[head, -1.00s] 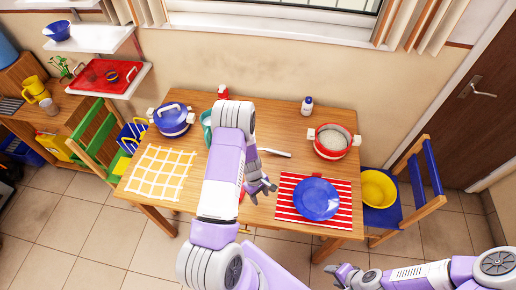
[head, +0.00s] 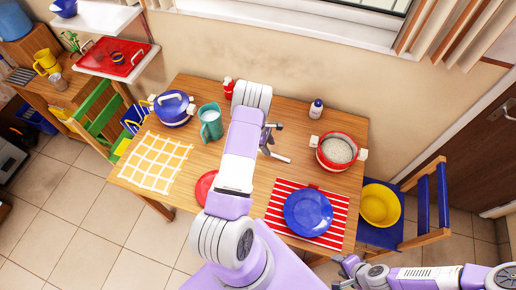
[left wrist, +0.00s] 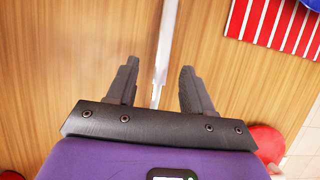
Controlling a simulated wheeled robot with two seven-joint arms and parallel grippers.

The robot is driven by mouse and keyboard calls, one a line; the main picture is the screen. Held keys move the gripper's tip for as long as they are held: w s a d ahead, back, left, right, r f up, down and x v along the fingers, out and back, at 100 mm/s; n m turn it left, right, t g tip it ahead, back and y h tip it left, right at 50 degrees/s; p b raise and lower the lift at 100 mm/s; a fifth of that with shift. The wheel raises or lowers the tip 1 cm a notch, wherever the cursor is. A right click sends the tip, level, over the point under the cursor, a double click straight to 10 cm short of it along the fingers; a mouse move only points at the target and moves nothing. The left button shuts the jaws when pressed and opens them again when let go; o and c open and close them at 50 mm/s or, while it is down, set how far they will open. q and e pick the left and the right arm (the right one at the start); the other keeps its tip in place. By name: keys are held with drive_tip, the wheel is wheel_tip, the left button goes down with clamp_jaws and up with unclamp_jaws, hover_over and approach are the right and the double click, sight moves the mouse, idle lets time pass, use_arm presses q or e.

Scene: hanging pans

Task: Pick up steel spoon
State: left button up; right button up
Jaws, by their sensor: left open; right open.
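A long, narrow steel utensil (left wrist: 166,38) lies on the wooden table in the left wrist view. It runs from the top edge down between the fingers of my left gripper (left wrist: 160,66). The left gripper is open, with one finger on each side of the utensil. In the head view the left gripper (head: 283,143) is over the middle of the table. My right gripper (head: 338,272) is open and empty at the bottom, off the table's front edge.
A blue plate (head: 308,213) lies on a red striped mat (head: 335,237). A red pot (head: 337,152), a blue pot (head: 173,108), a teal pitcher (head: 210,122) and a white bottle (head: 316,109) stand on the table. A red plate (head: 203,188) is partly hidden by my left arm.

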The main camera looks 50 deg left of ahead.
sight(274, 155)
use_arm(q)
drive_tip(key=x, duration=0.5)
drive_tip(key=shift+d+p, duration=0.3)
drive_tip(key=shift+d, duration=0.05)
drive_tip(key=shift+r, duration=0.1)
drive_tip(key=shift+c, duration=0.4)
clamp_jaws()
